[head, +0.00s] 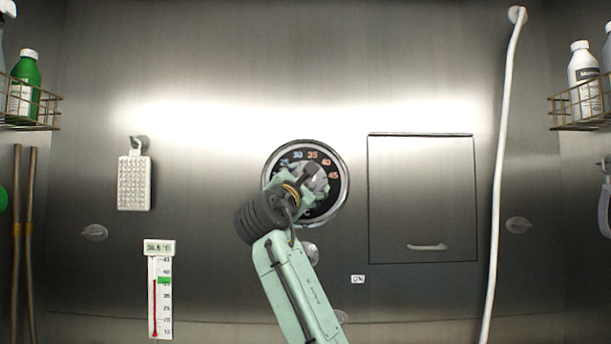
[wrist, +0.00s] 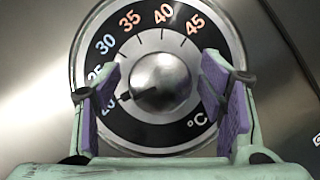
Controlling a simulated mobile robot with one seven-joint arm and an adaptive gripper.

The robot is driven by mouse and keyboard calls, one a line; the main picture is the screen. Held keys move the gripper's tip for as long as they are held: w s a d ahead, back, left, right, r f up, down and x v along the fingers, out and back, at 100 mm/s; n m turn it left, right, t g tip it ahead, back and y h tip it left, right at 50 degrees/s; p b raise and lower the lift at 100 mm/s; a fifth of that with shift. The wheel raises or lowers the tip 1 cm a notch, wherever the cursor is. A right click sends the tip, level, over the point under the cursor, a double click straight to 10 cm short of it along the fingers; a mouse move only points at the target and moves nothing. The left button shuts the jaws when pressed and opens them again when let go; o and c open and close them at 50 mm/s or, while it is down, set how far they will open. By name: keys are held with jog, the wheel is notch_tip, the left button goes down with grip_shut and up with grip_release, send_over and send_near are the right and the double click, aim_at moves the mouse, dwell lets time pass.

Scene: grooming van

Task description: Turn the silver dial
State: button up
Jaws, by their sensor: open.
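The silver dial is a round metal knob (wrist: 162,82) at the middle of a black temperature plate with coloured numbers and a °C mark. Its dark pointer is directed to the lower left, near the 20 mark. In the head view the plate (head: 338,194) is on the steel wall, and my arm hides most of the knob. My gripper (wrist: 168,88) is open, its purple-padded fingers on either side of the knob with gaps showing. I cannot tell how far the fingertips are from the plate. My gripper also shows in front of the plate in the head view (head: 312,178).
A hatch with a handle (head: 420,200) is right of the plate, and a white hose (head: 503,160) hangs beyond it. A thermometer (head: 160,290) and a white brush-like block (head: 134,183) are at left. Bottle racks (head: 30,120) flank the wall.

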jog(key=shift+w, duration=0.1)
jog(key=shift+c, duration=0.4)
jog(key=c, duration=1.1)
